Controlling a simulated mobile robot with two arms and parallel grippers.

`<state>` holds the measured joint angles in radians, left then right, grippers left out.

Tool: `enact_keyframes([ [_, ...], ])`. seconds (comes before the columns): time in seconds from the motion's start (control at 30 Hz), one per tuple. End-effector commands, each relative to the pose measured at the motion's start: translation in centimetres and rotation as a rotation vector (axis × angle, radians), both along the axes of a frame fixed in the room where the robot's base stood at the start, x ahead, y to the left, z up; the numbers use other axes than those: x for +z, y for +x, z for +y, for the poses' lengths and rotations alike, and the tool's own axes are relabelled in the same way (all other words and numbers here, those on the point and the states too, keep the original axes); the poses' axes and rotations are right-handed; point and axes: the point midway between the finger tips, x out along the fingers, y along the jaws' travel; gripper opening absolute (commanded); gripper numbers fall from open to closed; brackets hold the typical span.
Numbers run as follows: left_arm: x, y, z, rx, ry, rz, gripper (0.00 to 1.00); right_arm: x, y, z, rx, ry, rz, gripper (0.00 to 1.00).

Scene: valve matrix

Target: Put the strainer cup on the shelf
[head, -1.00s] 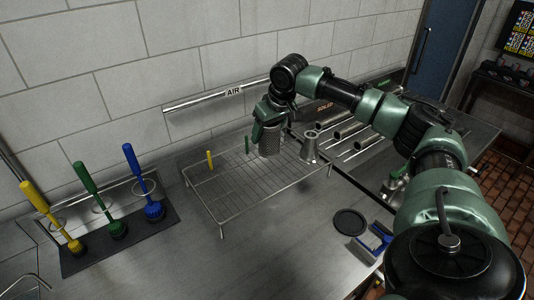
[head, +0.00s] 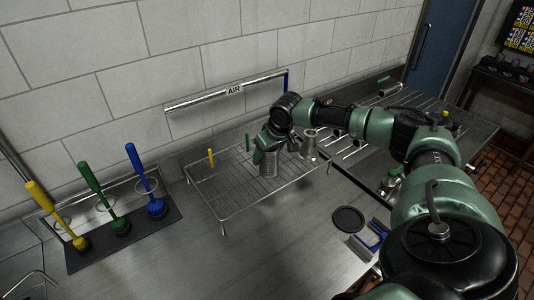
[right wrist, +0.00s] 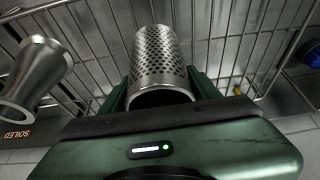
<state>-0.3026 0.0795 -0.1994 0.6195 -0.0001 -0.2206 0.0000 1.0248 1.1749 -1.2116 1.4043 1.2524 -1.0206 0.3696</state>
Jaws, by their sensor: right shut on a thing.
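The strainer cup (right wrist: 160,62) is a perforated metal cylinder. In the right wrist view it sits between the two green fingers of my right gripper (right wrist: 158,92), which is shut on it. In the head view my right gripper (head: 267,150) is over the right part of the wire rack shelf (head: 225,196). The cup (head: 269,168) is mostly hidden by the gripper there. I cannot tell whether its base touches the wires. My left gripper is not in view.
A flared metal fitting (head: 309,144) stands close right of the gripper; it also shows in the right wrist view (right wrist: 34,75). Brushes (head: 120,226) stand left. A black disc (head: 348,219) lies in front right.

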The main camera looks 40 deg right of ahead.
Motion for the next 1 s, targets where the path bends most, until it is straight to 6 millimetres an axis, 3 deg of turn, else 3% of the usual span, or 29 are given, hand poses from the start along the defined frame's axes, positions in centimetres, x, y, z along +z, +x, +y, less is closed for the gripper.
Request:
enact_keyframes([
  [0.03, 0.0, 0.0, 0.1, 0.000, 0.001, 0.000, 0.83, -0.1, 0.0, 0.0, 0.000, 0.000, 0.001, 0.67],
  [0.1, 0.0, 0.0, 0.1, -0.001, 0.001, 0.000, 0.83, -0.1, 0.0, 0.0, 0.000, 0.000, 0.000, 0.83],
  [0.53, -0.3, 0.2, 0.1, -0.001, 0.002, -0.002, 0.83, 0.8, -0.2, -0.1, -0.001, 0.000, -0.001, 0.83],
  [1.0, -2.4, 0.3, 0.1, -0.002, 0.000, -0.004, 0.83, 9.1, -3.7, 0.4, -0.001, 0.000, -0.003, 0.83],
])
